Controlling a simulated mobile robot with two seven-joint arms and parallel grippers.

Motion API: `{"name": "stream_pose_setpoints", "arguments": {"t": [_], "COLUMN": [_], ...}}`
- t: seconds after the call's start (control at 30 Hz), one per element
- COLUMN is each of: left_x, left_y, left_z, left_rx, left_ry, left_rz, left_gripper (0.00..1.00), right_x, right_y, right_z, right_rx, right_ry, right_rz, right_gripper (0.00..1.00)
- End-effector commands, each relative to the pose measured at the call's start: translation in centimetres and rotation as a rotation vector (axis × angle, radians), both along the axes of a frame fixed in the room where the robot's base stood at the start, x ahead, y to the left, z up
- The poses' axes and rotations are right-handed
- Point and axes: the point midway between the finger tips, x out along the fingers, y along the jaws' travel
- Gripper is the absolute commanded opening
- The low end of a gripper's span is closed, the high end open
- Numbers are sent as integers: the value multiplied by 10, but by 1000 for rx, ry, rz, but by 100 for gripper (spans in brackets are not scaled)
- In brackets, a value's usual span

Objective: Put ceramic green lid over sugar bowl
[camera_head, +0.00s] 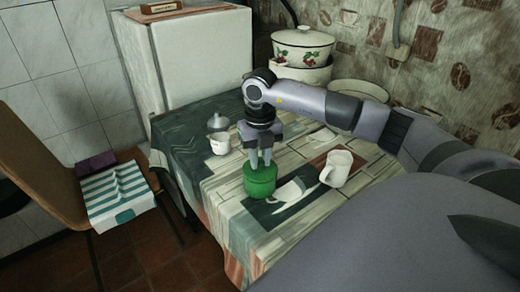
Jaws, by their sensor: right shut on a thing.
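A green sugar bowl (260,188) stands upright on the table, near its front left edge. The green lid (260,172) is at the top of the bowl, level and lined up with its rim. I cannot tell whether the lid rests on the rim or is a little above it. My right gripper (261,164) points down from above and is shut on the lid, its fingertips at the lid's middle. The fingers hide the lid's knob. My left gripper is not in view.
A white mug (337,168) stands right of the bowl. A small white cup (220,144) and a grey lidded pot (217,122) are behind left. White enamel pots (302,46) stand at the back. A chair with a striped cloth (118,193) is at the left. The table front is clear.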

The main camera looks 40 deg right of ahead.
Motion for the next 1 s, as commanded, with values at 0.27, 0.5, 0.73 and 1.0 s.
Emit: {"name": "stream_pose_setpoints", "arguments": {"t": [0.27,0.5,0.73,1.0], "left_x": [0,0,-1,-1], "left_y": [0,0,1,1], "left_z": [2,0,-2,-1], "left_rx": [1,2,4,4], "left_ry": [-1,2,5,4], "left_rz": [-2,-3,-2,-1], "left_gripper": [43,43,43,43], "right_x": [0,0,0,0], "right_y": [0,0,0,0], "right_z": [-1,-1,-1,1], "right_rx": [0,0,0,0], "right_ry": [0,0,0,0], "right_rz": [0,0,0,0], "right_gripper": [0,53,79,79]}}
